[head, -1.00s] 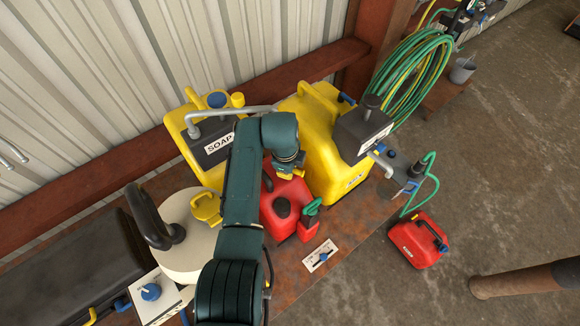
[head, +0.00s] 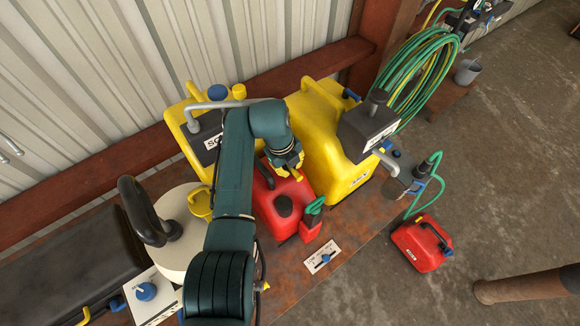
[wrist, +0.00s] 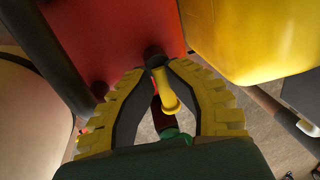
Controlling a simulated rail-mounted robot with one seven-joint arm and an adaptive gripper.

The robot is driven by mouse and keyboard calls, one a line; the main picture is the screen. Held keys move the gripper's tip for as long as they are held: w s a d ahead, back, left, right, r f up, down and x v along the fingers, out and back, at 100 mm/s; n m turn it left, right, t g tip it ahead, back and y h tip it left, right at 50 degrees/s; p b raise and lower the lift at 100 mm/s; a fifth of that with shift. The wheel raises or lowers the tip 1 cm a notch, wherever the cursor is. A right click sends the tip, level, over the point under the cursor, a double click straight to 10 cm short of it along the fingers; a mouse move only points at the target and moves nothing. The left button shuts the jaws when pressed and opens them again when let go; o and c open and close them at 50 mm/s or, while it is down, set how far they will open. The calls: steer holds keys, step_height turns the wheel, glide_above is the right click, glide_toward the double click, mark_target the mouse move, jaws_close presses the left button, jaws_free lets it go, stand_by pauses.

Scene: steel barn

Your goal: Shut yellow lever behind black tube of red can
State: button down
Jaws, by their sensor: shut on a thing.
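The red can (head: 297,192) stands on the rusty table between the yellow containers, and its red top also fills the upper middle of the wrist view (wrist: 115,35). The black tube (wrist: 153,54) rises from the can just beyond my fingertips. The yellow lever (wrist: 166,92) is a short rod with a rounded end, lying between my fingers close to the tube. My gripper (wrist: 158,70) is shut on the lever; the exact contact is partly hidden by the fingers. In the head view my gripper (head: 289,172) is over the back part of the can and hides the lever.
A big yellow container (head: 338,150) stands close on the right, and a yellow SOAP container (head: 178,120) behind on the left. A cream drum (head: 182,232) is left of my arm. A green spout (head: 314,206) sits at the can's front.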

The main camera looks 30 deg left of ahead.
steer(key=shift+f, duration=0.35)
steer(key=c, duration=1.1)
jaws_free()
steer(key=shift+r, duration=0.1)
steer(key=shift+o, duration=0.3)
steer(key=shift+r, duration=0.1)
steer(key=shift+r, duration=0.1)
